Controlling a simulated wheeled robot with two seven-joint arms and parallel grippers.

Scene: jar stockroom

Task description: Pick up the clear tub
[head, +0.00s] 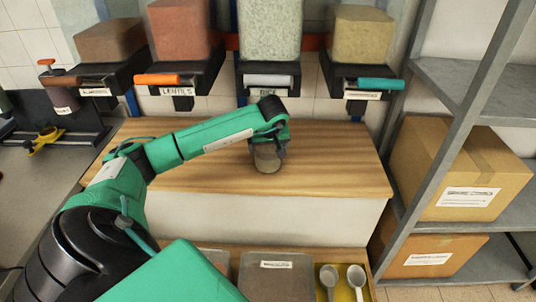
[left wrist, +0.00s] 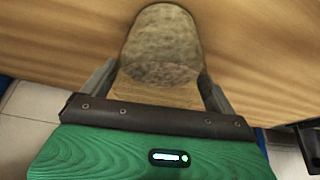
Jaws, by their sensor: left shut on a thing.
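The clear tub (head: 267,160) is a small see-through container with greyish-brown contents, over the middle of the wooden counter (head: 335,172) in the head view. It also shows between the fingers in the left wrist view (left wrist: 160,42). My left gripper (head: 268,146) reaches it from above, its two fingers on either side of the tub and shut on it. The fingers partly hide the tub in the head view. I cannot tell whether its base touches the counter. My right gripper is not in view.
Several dispensers with coloured handles, such as the orange one (head: 157,79), hang above the counter's back. A grey metal shelf (head: 470,72) with cardboard boxes (head: 455,170) stands at right. Scoops (head: 356,275) lie on a yellow tray in front. The counter's right part is clear.

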